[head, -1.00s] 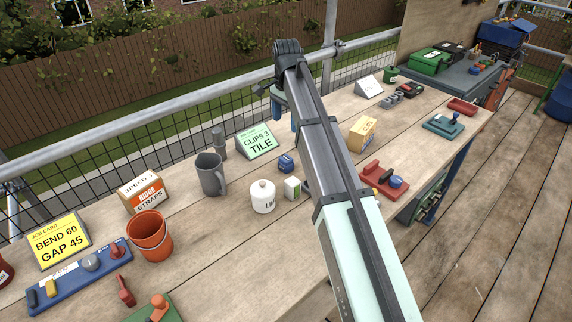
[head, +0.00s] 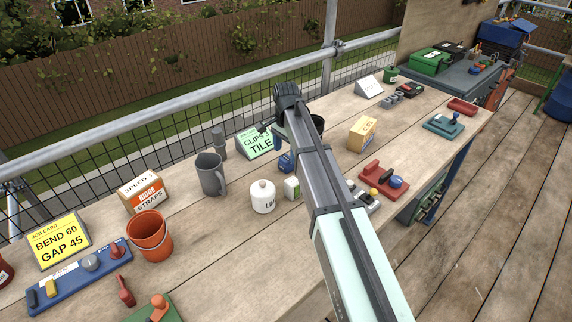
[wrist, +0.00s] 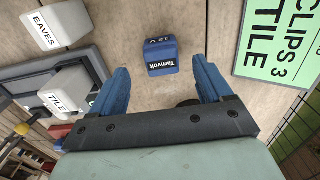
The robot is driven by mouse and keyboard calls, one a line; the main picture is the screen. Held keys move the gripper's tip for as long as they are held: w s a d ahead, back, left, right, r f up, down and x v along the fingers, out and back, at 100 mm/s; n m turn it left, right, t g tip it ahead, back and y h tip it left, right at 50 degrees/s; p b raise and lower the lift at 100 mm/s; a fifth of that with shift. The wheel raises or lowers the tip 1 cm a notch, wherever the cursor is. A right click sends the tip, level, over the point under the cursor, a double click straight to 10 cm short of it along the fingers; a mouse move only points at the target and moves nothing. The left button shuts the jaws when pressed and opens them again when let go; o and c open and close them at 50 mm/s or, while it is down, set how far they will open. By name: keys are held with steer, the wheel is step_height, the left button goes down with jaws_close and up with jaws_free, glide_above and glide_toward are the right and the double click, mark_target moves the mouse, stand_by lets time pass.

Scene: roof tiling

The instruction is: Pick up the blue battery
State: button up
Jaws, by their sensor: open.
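The blue battery (wrist: 162,56) lies on the wooden bench, with a white "Tarnvolt" label facing my wrist camera. In the head view the blue battery (head: 285,162) is beside the green "CLIPS 3 TILE" card, partly covered by my arm. My gripper (wrist: 160,76) is open, its two blue fingers spread apart with nothing between them. In the wrist view the battery appears beyond the fingertips, roughly centred on the gap.
The green card (wrist: 275,40) stands close to the battery. White blocks marked EAVES (wrist: 52,24) and TILE (wrist: 70,92) are on the other side. A white lidded jar (head: 263,197) and grey mug (head: 211,175) stand nearby. A metal rail runs behind the bench.

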mark_target(286, 158)
steer(key=shift+w+f, duration=0.15)
steer(key=shift+f, duration=2.6)
steer(key=c, duration=1.2)
steer(key=shift+r, duration=0.1)
